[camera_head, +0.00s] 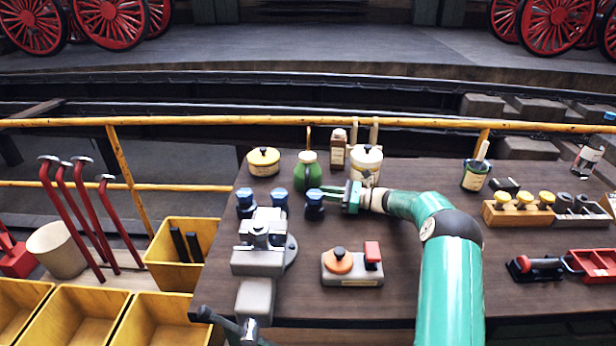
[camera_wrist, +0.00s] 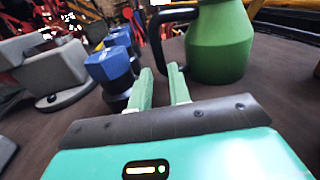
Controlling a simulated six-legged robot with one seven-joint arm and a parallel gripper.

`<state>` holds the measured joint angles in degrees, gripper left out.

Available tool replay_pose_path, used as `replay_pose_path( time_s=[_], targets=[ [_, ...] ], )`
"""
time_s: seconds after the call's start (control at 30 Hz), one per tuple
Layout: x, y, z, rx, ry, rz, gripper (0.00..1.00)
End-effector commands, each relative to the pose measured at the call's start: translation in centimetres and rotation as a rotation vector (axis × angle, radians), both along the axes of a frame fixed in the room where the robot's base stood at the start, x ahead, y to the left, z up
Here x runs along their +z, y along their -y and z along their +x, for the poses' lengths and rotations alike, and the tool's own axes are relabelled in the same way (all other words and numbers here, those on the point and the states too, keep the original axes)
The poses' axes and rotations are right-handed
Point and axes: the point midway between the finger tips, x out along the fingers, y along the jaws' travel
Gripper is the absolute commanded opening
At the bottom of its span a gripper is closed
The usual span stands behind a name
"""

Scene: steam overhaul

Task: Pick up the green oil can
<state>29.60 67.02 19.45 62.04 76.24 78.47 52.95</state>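The green oil can (camera_head: 307,174) stands upright toward the back of the brown workbench in the head view. In the wrist view it is large at the upper right, with a green body (camera_wrist: 220,45) and a black handle (camera_wrist: 155,32) on its left. My gripper (camera_head: 326,191) reaches in from the right, low over the bench and just in front of the can. In the wrist view my gripper (camera_wrist: 160,72) has its two green fingers a little apart, with nothing clearly held. The handle is just beyond the fingertips; whether they touch it cannot be told.
Blue-capped items (camera_head: 314,205) stand close beside and in front of the fingers. A cream pot (camera_head: 366,165), a brown bottle (camera_head: 338,150) and a yellow tin (camera_head: 263,162) stand near the can. A grey vise (camera_head: 258,262) sits at the front left.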

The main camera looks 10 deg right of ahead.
Motion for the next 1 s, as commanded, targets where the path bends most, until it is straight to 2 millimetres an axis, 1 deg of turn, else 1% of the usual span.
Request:
replay_pose_path(
  time_s=[0.03, 0.1, 0.2, 0.3, 0.47, 0.5, 0.6, 1.0],
  targets=[
    [0.0, -0.9, 0.3, 0.004, 0.0, 0.001, 0.19],
    [0.0, -2.0, 0.7, 0.005, 0.0, 0.001, 0.19],
    [0.0, -3.2, 1.3, 0.004, 0.001, 0.0, 0.19],
    [0.0, -3.9, 1.5, 0.002, 0.0, 0.001, 0.19],
    [0.0, -3.9, 1.6, 0.001, 0.0, 0.0, 0.19],
    [0.0, -3.9, 1.6, 0.001, 0.0, 0.0, 0.17],
    [0.0, -3.9, 1.6, 0.002, 0.0, 0.0, 0.0],
    [0.3, -3.9, 1.6, 0.002, 0.003, 0.001, 0.0]
  ],
)
